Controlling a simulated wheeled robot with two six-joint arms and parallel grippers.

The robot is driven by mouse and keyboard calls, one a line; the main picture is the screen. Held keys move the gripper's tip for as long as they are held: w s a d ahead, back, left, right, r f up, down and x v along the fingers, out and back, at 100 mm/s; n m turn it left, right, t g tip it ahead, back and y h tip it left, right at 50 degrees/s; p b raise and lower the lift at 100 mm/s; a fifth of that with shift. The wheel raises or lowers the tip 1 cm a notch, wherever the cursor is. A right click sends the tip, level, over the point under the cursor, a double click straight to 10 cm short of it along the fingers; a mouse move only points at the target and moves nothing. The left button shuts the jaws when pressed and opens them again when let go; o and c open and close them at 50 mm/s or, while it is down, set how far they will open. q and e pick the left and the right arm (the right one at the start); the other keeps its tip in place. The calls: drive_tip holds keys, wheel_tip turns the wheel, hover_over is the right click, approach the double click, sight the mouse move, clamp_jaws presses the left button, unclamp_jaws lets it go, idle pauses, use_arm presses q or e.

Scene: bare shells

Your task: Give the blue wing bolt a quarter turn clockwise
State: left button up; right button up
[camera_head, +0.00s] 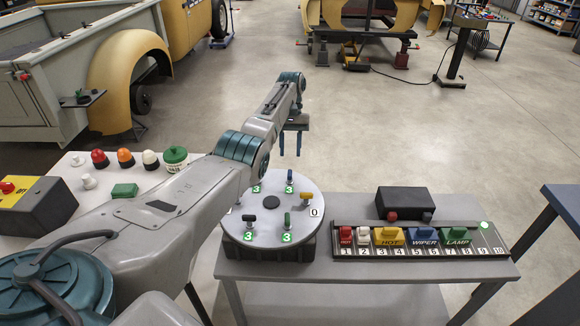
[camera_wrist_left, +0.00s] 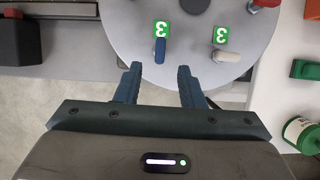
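The blue wing bolt (camera_head: 290,175) stands on the far side of the round grey disc (camera_head: 270,241), beside a green label with a 3. In the left wrist view the blue wing bolt (camera_wrist_left: 160,50) lies just beyond my fingertips, roughly in line with the gap between them. Its wing runs nearly up and down in that picture. My left gripper (camera_head: 290,154) is open and empty, fingers pointing down, above and behind the disc's far edge. Both its fingers (camera_wrist_left: 158,72) show in the wrist view, apart from the bolt. My right gripper is not in view.
Other bolts share the disc: yellow (camera_head: 306,197), green (camera_head: 287,219), black (camera_head: 249,220) and whitish (camera_wrist_left: 227,55). A labelled switch panel (camera_head: 410,252) and dark box (camera_head: 405,200) are right of it. Coloured buttons (camera_head: 125,158) are left. My left arm covers the disc's left side.

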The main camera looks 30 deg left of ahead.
use_arm(q)
drive_tip(key=shift+b+v, duration=0.7)
drive_tip(key=shift+v, duration=1.35)
drive_tip(key=shift+r, duration=0.1)
